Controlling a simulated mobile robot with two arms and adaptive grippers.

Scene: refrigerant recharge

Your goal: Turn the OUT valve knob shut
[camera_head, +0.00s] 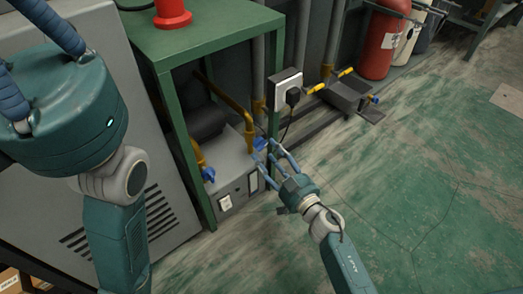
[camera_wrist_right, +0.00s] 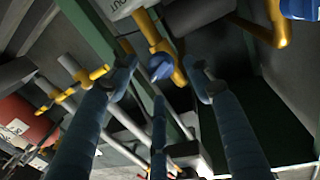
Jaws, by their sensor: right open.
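The OUT valve knob (camera_head: 259,144) is blue and sits on a yellow pipe at the right front of a grey machine (camera_head: 225,165) under the green table. In the wrist view the blue knob (camera_wrist_right: 160,67) shows beside an upside-down "OUT" label (camera_wrist_right: 121,4). My right gripper (camera_head: 268,158) is open, its three blue fingers spread and pointing at the knob. In the wrist view the knob appears between the fingertips; I cannot tell whether they touch it. My left gripper (camera_head: 65,112) is near the camera at left, its fingertips outside the picture.
A second blue knob (camera_head: 208,174) is left of the OUT knob. A green table leg (camera_head: 273,90) and a black plug in a wall socket (camera_head: 288,92) are close to my right fingers. A red cylinder (camera_head: 381,42) stands at the back. The floor (camera_head: 430,190) at right is free.

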